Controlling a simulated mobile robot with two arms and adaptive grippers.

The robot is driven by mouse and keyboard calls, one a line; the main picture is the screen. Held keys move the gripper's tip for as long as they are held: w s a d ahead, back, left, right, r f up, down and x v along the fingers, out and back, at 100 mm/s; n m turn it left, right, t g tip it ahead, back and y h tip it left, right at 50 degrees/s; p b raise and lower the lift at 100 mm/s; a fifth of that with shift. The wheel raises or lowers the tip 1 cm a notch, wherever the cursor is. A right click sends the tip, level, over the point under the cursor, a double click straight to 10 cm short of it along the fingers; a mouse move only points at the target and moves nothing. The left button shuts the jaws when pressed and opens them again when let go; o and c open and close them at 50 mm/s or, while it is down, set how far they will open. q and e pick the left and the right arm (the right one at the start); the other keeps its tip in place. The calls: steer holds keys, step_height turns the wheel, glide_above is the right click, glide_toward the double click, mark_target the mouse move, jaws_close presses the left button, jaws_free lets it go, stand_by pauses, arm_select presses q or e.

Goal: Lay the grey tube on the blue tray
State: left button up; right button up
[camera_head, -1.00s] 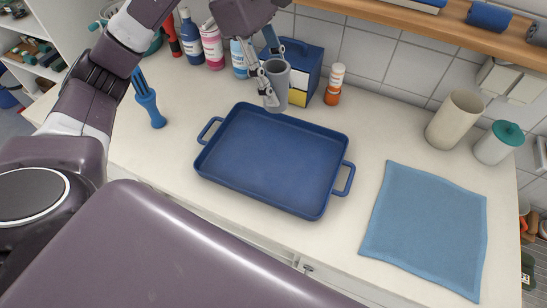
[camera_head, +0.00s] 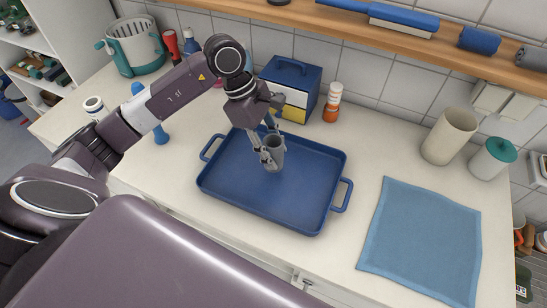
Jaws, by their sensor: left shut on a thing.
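The grey tube (camera_head: 274,154) is an open-topped cylinder, held close to upright by my left gripper (camera_head: 268,151). The gripper is shut on it, with fingers at the tube's side. The tube is over the back middle part of the blue tray (camera_head: 285,206). I cannot tell whether its lower end touches the tray floor. The tray is rectangular, with a low rim and a handle at each short end. It lies flat on the counter and is otherwise empty. My right gripper is not in view.
A blue cloth (camera_head: 420,240) lies right of the tray. A beige cup (camera_head: 449,136) and a teal-lidded jar (camera_head: 492,158) stand at the back right. A blue box (camera_head: 291,86) and an orange-white bottle (camera_head: 332,102) stand behind the tray. A blue-handled brush (camera_head: 159,130) is left.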

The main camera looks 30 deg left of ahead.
arm_select(q)
step_height(320, 180, down, 4)
steer(key=shift+f+p, duration=0.1)
steer(key=shift+p, duration=0.4)
steer(key=shift+f, duration=0.1)
steer(key=shift+f+b, duration=0.15)
steer(key=shift+b, duration=0.15)
steer(key=o, duration=1)
